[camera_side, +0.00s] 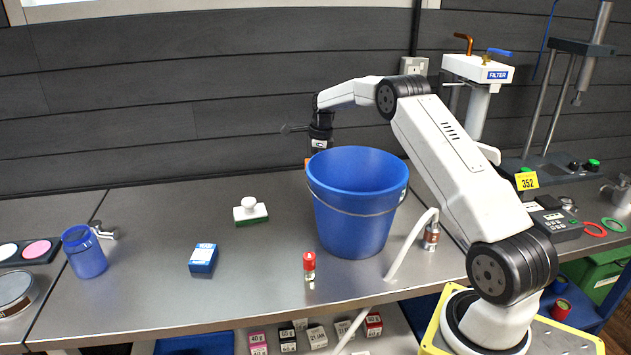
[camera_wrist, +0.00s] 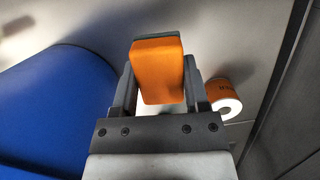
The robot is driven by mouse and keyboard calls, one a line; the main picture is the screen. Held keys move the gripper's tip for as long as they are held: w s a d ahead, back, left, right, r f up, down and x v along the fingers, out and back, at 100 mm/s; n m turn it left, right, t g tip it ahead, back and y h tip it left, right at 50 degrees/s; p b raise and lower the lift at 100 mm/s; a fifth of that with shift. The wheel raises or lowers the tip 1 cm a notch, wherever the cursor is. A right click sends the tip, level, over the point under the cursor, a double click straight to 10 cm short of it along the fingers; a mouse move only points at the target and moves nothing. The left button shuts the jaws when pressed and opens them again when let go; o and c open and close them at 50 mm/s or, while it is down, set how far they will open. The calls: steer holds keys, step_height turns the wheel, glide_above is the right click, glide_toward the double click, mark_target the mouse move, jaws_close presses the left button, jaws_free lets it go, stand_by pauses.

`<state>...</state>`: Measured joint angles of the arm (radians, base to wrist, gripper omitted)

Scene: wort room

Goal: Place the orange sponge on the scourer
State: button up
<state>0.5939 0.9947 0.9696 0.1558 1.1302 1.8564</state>
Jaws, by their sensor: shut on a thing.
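The orange sponge (camera_wrist: 158,75) is between the two fingers of my gripper (camera_wrist: 158,88) in the wrist view, and the gripper is shut on it. In the side view my gripper (camera_side: 320,145) points down behind the blue bucket, which hides its fingertips. A small orange patch (camera_side: 308,163) shows at the bucket's left rim; I cannot tell whether it is the sponge. What looks like the scourer (camera_side: 251,214), a white block with a round knob and a green underside, lies on the bench left of the bucket and apart from my gripper.
The tall blue bucket (camera_side: 355,210) stands close beside my gripper; it also fills the left of the wrist view (camera_wrist: 50,100). An orange roll (camera_wrist: 225,98) is right of the fingers. A blue box (camera_side: 203,260) and a red-capped vial (camera_side: 309,266) stand nearer the front.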

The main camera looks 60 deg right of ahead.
steer(key=s+a+r+n, duration=0.1)
steer(key=a+r, duration=0.3)
steer(key=a, duration=0.6)
steer(key=s+a+r, duration=0.2)
steer(key=a+r, duration=0.3)
steer(key=a, duration=0.6)
steer(key=shift+s+r+n, duration=0.25)
steer(key=shift+s+n, duration=0.15)
glide_above(249, 200)
steer(key=s, duration=0.1)
step_height(249, 200, down, 8)
steer(key=shift+a+f, duration=0.15)
steer(key=shift+f, duration=0.1)
steer(key=shift+w+f, duration=0.4)
steer(key=shift+f, duration=0.1)
